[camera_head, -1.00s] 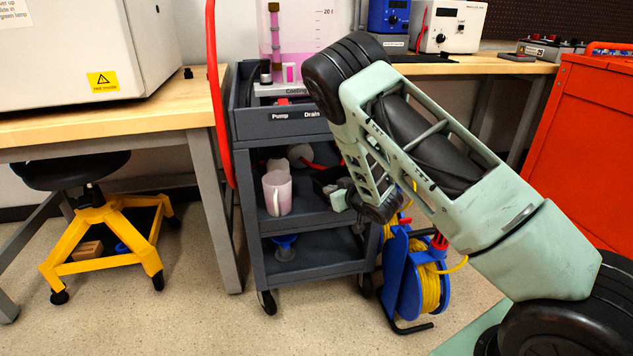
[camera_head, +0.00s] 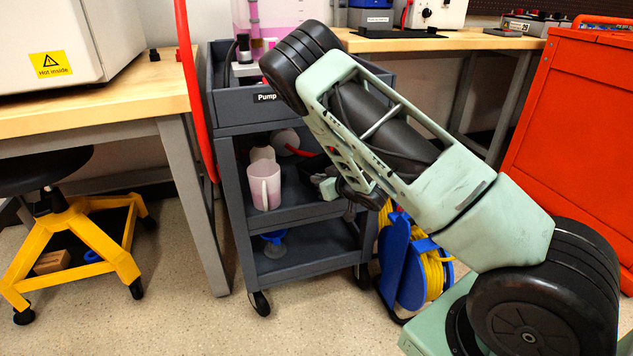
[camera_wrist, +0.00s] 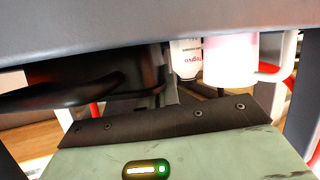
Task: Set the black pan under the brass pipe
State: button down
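A black, shallow object that looks like the pan (camera_wrist: 110,80) fills the left of the wrist view, beneath the cart's upper tray. In the head view a dark piece of it (camera_head: 312,164) shows on the middle shelf, mostly hidden by my arm. My gripper (camera_head: 330,187) is at the right side of that shelf, close to the dark piece. Its pale green body with a black front strip (camera_wrist: 170,125) shows in the wrist view. I cannot see separate fingertips or whether they touch the pan. I cannot make out a brass pipe in either view.
The grey cart (camera_head: 232,225) has a pink-white mug (camera_head: 264,186) on its middle shelf and a blue funnel-like item (camera_head: 274,243) below. A cable reel (camera_head: 410,262) stands right of it, a yellow stool (camera_head: 75,235) left. An orange-red cabinet (camera_head: 580,140) stands at right.

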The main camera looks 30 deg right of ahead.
jog(key=shift+f+b, duration=0.3)
jog(key=shift+f, duration=0.3)
jog(key=c, duration=1.6)
grip_release()
jog(key=shift+c, duration=0.2)
